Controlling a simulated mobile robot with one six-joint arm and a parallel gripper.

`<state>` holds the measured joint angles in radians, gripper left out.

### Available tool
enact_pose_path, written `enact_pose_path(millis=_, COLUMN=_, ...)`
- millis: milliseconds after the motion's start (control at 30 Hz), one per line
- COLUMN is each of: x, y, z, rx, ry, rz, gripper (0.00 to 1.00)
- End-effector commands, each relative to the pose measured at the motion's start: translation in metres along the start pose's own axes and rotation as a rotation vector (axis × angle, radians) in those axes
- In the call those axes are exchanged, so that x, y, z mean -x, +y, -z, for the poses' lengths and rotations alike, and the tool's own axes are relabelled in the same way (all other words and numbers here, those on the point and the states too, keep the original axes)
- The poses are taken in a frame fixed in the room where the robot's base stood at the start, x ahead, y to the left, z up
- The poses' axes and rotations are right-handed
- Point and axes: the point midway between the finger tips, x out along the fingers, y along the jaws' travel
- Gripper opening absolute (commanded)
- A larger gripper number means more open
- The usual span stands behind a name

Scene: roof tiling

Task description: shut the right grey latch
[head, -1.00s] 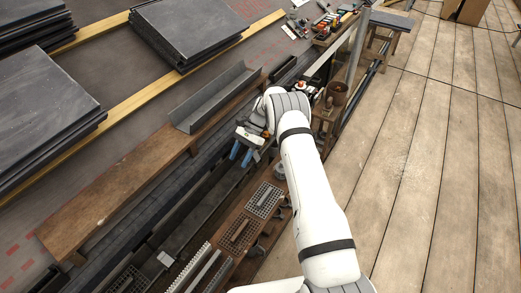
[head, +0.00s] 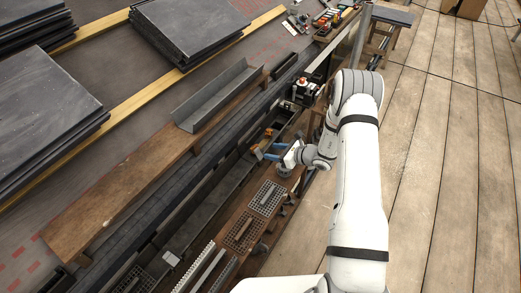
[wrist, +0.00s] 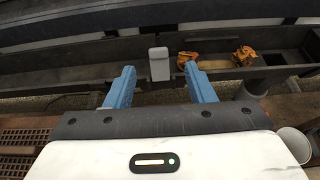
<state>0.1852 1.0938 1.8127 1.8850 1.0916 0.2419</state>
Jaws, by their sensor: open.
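A light grey upright tab (wrist: 158,64), which looks like the right grey latch, stands at the near edge of a long dark trough (wrist: 95,62) in the wrist view. My gripper (wrist: 158,80) is open, with one blue finger on each side of the tab in the picture. I see no finger touching it and cannot tell its exact depth from the fingertips. In the head view my gripper (head: 262,152) is over the trough, and I cannot make out this tab there. Another pale grey piece (head: 170,259) lies farther down the trough.
Orange clumps (wrist: 243,56) lie in the trough right of the tab. Perforated trays (head: 267,197) stand on the near bench, and a pale cup (wrist: 293,144) is at lower right. A wooden plank (head: 120,199) with a metal channel (head: 215,98) runs behind the trough.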

Motion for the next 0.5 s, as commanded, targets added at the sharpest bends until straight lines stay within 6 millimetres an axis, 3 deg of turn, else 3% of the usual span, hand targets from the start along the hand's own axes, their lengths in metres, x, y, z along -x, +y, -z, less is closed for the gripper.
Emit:
enact_pose_path(millis=300, x=-0.055, y=0.004, z=0.000, rx=0.005, ry=-0.001, rz=-0.011, gripper=0.49)
enact_pose_path(millis=500, x=-0.073, y=0.004, z=-0.002, rx=0.005, ry=-0.003, rz=-0.011, gripper=0.49)
